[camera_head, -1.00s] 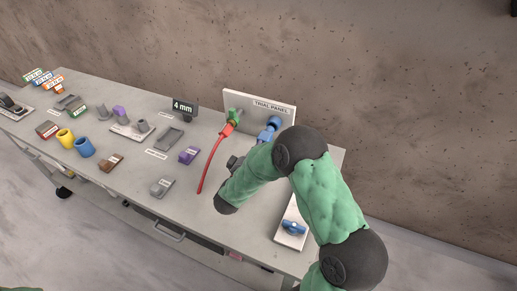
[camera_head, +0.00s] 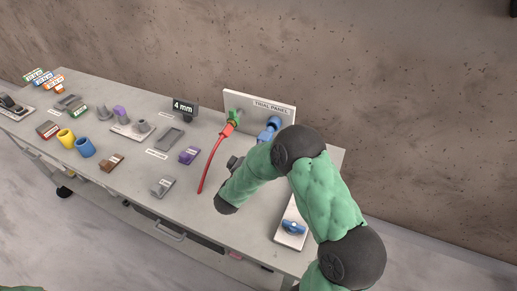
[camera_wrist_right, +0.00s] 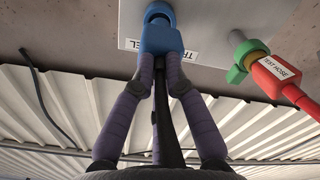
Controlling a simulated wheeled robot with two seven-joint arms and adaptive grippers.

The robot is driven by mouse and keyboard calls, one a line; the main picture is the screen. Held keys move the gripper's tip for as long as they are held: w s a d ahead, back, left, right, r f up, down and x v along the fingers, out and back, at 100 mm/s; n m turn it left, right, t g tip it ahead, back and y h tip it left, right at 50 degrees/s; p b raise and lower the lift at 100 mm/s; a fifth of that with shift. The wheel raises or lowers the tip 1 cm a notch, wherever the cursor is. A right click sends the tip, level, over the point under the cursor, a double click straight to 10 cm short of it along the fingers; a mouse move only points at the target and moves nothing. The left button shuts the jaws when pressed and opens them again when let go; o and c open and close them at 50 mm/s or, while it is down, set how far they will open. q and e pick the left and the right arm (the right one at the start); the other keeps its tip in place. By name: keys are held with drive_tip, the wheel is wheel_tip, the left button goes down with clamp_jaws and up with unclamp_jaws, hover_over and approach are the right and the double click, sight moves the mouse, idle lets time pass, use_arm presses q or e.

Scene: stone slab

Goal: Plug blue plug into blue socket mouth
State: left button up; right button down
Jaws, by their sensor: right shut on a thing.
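The blue plug (camera_wrist_right: 161,39) is held between the fingertips of my right gripper (camera_wrist_right: 160,68) in the wrist view. Its far end meets the darker blue socket (camera_wrist_right: 158,12) on the panel; I cannot tell how deep it sits. In the head view the blue plug (camera_head: 266,133) and blue socket (camera_head: 274,122) show at the panel's front, close together. My green right arm reaches over the bench and partly covers that area; its gripper is mostly hidden behind the arm there. My left gripper is not seen.
The grey trial panel (camera_head: 245,103) stands at the bench's back. Beside the blue plug, a red test hose (camera_head: 212,160) runs from a green fitting (camera_head: 234,115). A blue handle (camera_head: 294,227) sits on a plate at right. Cups and blocks fill the left bench (camera_head: 135,187).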

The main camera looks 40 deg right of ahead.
drive_tip(key=shift+x, duration=2.1)
drive_tip(key=c, duration=1.2)
unclamp_jaws()
drive_tip(key=v, duration=1.2)
drive_tip(key=shift+f, duration=0.1)
